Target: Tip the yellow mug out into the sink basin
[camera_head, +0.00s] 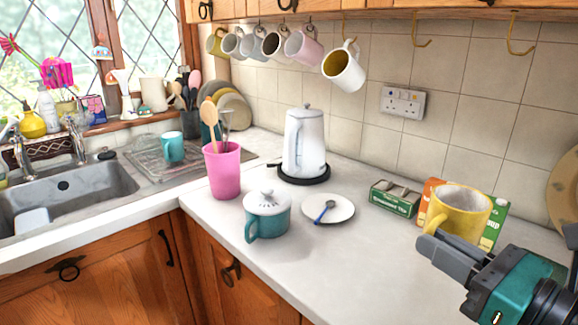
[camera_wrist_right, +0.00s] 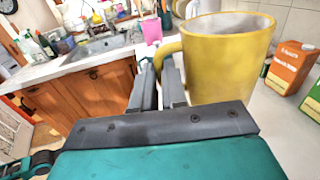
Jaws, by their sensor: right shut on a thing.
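The yellow mug (camera_head: 465,214) is upright at the right of the head view, in front of the food cartons. It also fills the upper right of the wrist view (camera_wrist_right: 225,65). Its pale inside shows, but I cannot tell whether it holds anything. My right gripper (camera_head: 428,243) is shut on the mug's handle; its two fingers (camera_wrist_right: 163,68) reach the handle in the wrist view. The mug seems to be above the counter. The sink basin (camera_head: 95,187) is at the far left, well away from the mug. My left gripper is not in view.
Between mug and sink stand a white kettle (camera_head: 305,145), a teal lidded pot (camera_head: 267,215), a saucer with a spoon (camera_head: 340,212), a pink tumbler (camera_head: 223,172) and a teal mug (camera_head: 173,147). Mugs hang above from hooks. The front counter is clear (camera_head: 345,275).

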